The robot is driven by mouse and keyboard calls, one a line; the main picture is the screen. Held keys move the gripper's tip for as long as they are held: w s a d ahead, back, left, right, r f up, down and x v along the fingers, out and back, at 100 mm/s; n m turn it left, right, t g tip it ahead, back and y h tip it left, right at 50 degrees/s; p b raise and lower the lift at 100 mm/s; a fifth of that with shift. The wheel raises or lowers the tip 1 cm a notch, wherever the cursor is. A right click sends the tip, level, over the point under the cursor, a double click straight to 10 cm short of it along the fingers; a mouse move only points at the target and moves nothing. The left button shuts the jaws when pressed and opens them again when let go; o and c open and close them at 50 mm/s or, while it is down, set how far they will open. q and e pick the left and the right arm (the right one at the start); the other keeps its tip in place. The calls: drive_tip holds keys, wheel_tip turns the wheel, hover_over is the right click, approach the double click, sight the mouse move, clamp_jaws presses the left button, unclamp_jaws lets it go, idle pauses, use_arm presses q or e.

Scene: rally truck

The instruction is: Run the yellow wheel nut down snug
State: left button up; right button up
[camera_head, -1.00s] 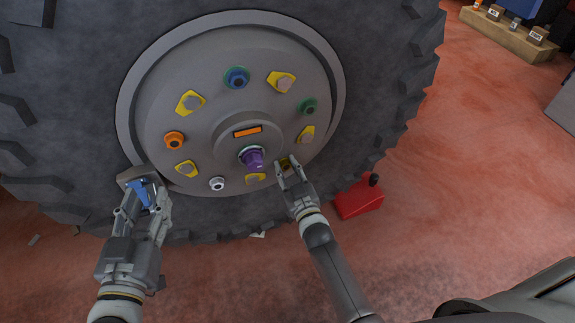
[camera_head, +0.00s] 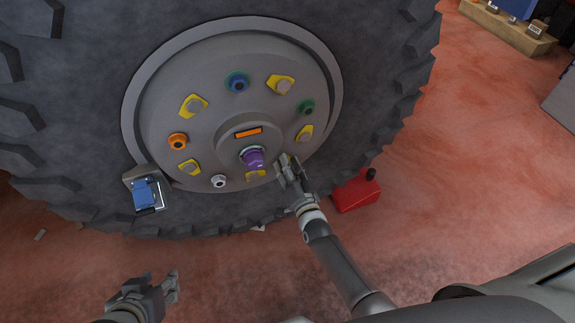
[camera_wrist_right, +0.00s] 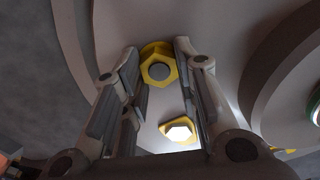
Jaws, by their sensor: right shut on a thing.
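The yellow wheel nut (camera_wrist_right: 158,69) shows in the right wrist view as a yellow hex with a grey stud end in its middle. My right gripper (camera_head: 289,164) is shut on it at the lower right of the wheel hub (camera_head: 205,125); its two fingers stand on either side of the nut. In the head view the fingers hide most of the nut, so I cannot tell its gap to the hub face. My left gripper (camera_head: 162,283) is open and empty, low at the left, away from the wheel.
A blue object (camera_head: 146,193) sits in a grey holder (camera_head: 133,174) by the tyre (camera_head: 70,130). A red can (camera_head: 355,194) stands right of my right gripper.

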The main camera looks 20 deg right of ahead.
use_arm(q)
drive_tip(key=shift+s+a+f, duration=0.1)
drive_tip(key=shift+s+f, duration=0.05)
drive_tip(key=shift+s, duration=0.15)
use_arm(e)
drive_tip(key=shift+r+m, duration=0.1)
drive_tip(key=shift+m, duration=0.7)
drive_tip(key=o, duration=1)
drive_tip(key=shift+d, duration=0.1)
drive_tip(key=shift+o, duration=0.2)
use_arm(q)
drive_tip(key=shift+s+f, duration=0.1)
use_arm(e)
drive_tip(key=shift+s, duration=0.1)
drive_tip(key=s, duration=1.1)
drive_tip(key=shift+s+d, duration=0.15)
drive_tip(key=shift+s, duration=0.25)
